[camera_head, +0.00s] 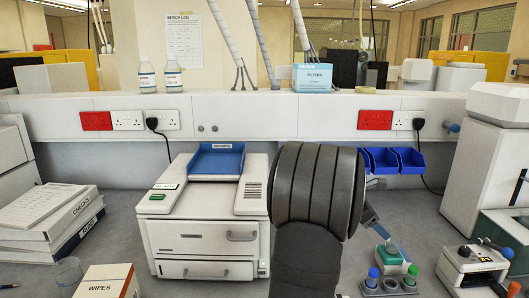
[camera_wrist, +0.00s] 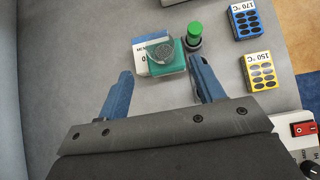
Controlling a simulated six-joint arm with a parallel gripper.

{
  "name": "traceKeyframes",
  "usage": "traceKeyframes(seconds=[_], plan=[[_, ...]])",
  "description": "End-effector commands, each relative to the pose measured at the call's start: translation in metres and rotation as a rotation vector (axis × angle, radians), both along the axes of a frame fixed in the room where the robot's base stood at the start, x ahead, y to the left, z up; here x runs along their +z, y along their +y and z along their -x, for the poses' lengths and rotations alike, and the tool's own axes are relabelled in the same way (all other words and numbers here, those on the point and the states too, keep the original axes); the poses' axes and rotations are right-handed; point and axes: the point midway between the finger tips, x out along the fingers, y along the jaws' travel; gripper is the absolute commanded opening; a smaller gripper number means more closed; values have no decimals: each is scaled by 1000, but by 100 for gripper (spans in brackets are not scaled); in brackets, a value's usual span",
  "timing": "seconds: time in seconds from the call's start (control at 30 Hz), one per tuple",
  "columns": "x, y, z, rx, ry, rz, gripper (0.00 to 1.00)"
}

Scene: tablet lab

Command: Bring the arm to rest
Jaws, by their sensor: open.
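My arm (camera_head: 313,200) rises in the middle of the head view, bent over the bench. Its dark links hide most of the gripper there; a blue finger (camera_head: 372,215) shows to their right. In the wrist view my gripper (camera_wrist: 161,68) is open, with its two blue fingers wide apart and nothing held between them. Just beyond the fingertips is a green block (camera_wrist: 168,66) with a round grey piece on top. The gripper looks down at the grey bench top (camera_wrist: 75,50).
A green-capped vial (camera_wrist: 195,30) stands by the block. A blue 170 °C block (camera_wrist: 246,19) and a yellow 150 °C block (camera_wrist: 260,72) lie right. A white machine (camera_head: 205,232) with a blue tray (camera_head: 217,160) stands left of my arm. Blue bins (camera_head: 410,160) hang behind.

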Motion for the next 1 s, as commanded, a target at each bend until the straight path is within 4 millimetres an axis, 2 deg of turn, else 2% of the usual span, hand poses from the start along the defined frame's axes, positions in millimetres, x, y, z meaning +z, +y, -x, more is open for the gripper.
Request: traceKeyframes(seconds=[0.13,0.7,0.77,0.8,0.97,1.0], plan=[[22,23,0,2,-4,0,62],[-63,-62,1,-2,2,-2,62],[-69,-66,1,-1,1,-1,62],[-54,-65,-1,-1,-7,2,62],[-21,-64,0,-1,-6,1,62],[-17,-68,8,-4,-2,0,62]])
